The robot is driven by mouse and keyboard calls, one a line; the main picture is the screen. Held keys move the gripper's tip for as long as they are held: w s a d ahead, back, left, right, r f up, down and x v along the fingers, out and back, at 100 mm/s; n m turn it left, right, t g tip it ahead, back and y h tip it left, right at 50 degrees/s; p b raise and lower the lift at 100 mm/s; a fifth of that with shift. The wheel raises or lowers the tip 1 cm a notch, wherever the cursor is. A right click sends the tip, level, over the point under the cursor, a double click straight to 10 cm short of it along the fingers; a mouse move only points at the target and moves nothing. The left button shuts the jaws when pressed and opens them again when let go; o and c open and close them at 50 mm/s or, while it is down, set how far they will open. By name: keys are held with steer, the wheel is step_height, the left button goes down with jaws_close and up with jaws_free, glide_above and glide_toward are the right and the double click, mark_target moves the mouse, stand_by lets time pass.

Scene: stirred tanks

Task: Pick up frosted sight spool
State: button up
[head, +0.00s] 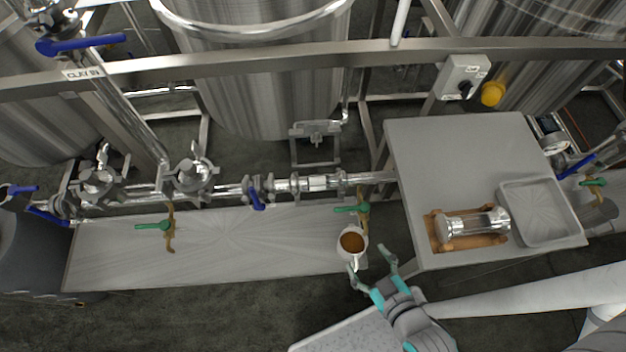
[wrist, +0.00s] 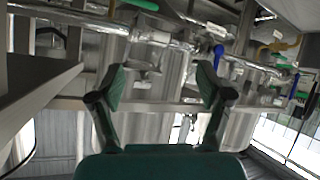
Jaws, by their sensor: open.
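A short whitish, cloudy-looking sight spool (head: 318,183) sits in the horizontal steel pipe line, between metal fittings; this looks like the frosted one. A second sight spool (head: 470,222), with a clear glass body and metal ends, lies in a wooden cradle (head: 440,243) on the grey table. My gripper (head: 370,266) is open and empty, in front of the pipe line, left of the table's front corner and below and right of the cloudy spool. In the wrist view my gripper (wrist: 166,88) has its fingers wide apart with nothing between them.
A cup of brown liquid (head: 352,243) stands close beside my gripper's left finger. Green-handled valves (head: 352,209) and blue handles (head: 257,199) stick out along the pipe. An empty grey tray (head: 541,212) lies on the grey table (head: 450,150), whose back half is clear.

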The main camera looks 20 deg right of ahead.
steer(key=w+f+n+g, duration=0.2)
steer(key=w+f+n, duration=0.15)
steer(key=w, duration=0.55)
steer(key=n+g+y, duration=0.4)
steer(key=n+g, duration=0.2)
steer(key=n, duration=0.3)
glide_toward(319, 182)
steer(key=f, duration=0.1)
steer(key=shift+w+x, duration=0.1)
steer(key=shift+x, duration=2.7)
steer(key=shift+w+x, duration=0.15)
steer(key=shift+x, duration=2.7)
steer(key=shift+a, duration=0.1)
jaws_close()
